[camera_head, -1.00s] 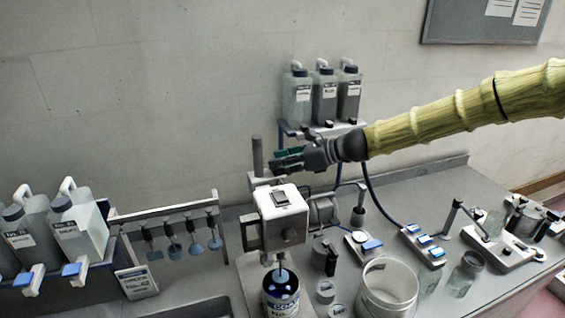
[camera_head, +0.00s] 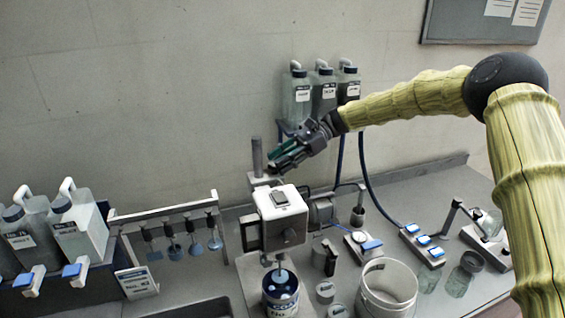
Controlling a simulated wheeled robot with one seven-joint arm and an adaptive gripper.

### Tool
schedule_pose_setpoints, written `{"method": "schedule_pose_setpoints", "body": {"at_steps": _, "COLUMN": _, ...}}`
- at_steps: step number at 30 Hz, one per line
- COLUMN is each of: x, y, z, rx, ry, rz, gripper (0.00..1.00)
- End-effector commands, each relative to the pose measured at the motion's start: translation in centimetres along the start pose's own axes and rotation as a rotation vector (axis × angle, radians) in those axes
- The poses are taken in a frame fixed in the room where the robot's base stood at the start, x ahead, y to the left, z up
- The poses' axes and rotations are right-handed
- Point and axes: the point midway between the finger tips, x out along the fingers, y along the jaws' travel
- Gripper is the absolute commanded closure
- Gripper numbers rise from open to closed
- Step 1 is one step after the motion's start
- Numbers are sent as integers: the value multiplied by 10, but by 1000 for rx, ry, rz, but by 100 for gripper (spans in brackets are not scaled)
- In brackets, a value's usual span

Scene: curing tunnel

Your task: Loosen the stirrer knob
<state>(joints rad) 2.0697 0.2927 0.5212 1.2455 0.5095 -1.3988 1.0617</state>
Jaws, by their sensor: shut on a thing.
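The stirrer has a white box-shaped head (camera_head: 281,216) on an upright grey post (camera_head: 257,154), with a pale clamp block (camera_head: 259,179) where they join. My gripper (camera_head: 276,162) reaches in from the upper right, its dark green-tipped fingers just right of the post and above the head. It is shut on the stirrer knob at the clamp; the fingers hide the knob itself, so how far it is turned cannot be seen. A stirring shaft (camera_head: 280,262) runs down from the head into an open labelled can (camera_head: 281,296).
Bottles (camera_head: 323,95) stand on a wall shelf behind my wrist. A rack of hanging stirrers (camera_head: 172,222) and large jugs (camera_head: 75,222) are at left.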

Motion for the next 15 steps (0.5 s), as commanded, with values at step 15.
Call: {"method": "schedule_pose_setpoints", "body": {"at_steps": 15, "x": 1, "y": -7, "z": 0, "rx": -115, "ry": 1, "rz": 270, "gripper": 90}}
